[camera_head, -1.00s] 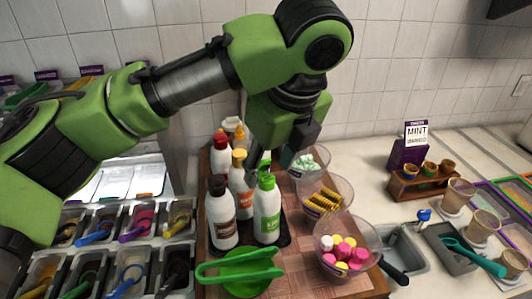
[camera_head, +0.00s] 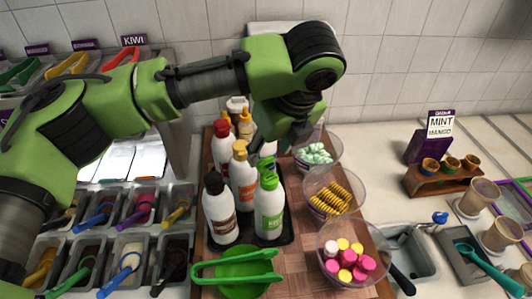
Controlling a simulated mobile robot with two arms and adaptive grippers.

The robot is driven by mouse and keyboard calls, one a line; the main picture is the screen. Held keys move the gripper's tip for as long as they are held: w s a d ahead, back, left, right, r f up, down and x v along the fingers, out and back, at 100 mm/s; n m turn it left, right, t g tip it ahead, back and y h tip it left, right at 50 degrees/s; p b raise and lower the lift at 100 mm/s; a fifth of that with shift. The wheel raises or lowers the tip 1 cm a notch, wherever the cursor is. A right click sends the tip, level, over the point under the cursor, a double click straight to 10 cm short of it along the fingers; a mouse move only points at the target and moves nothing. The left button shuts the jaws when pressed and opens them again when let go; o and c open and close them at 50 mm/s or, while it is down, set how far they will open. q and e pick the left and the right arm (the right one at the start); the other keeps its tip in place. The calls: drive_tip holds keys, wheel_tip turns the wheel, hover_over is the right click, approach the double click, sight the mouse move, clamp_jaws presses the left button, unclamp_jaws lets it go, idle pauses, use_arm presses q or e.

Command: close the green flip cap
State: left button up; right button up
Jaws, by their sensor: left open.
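The white bottle with a green label (camera_head: 269,213) stands upright at the front right of the bottle group. Its green flip cap (camera_head: 267,181) is on top, with a green part that seems to stand up at the back; its exact angle is too small to tell. My left gripper (camera_head: 268,150) points down just behind and above this cap. It is open, with no object seen between its fingers. The fingertips are small and partly hidden by the bottles, so I cannot tell whether they touch the cap. My right gripper is out of view.
Brown-, orange- and red-capped bottles (camera_head: 220,212) crowd the left on a dark tray (camera_head: 289,236). Clear bowls of sweets (camera_head: 322,260) stand close on the right. A green bowl with tongs (camera_head: 236,272) sits in front. Topping bins (camera_head: 126,250) lie further left.

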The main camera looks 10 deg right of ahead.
sight(266, 159)
use_arm(q)
drive_tip(key=x, duration=0.3)
drive_tip(key=shift+w+f+p, duration=0.25)
drive_tip(key=shift+f+p, duration=0.1)
drive_tip(key=shift+p, duration=0.05)
drive_tip(key=shift+a+f, duration=0.1)
drive_tip(key=shift+f, duration=0.25)
drive_tip(key=shift+w, duration=0.1)
drive_tip(key=c, duration=1.1)
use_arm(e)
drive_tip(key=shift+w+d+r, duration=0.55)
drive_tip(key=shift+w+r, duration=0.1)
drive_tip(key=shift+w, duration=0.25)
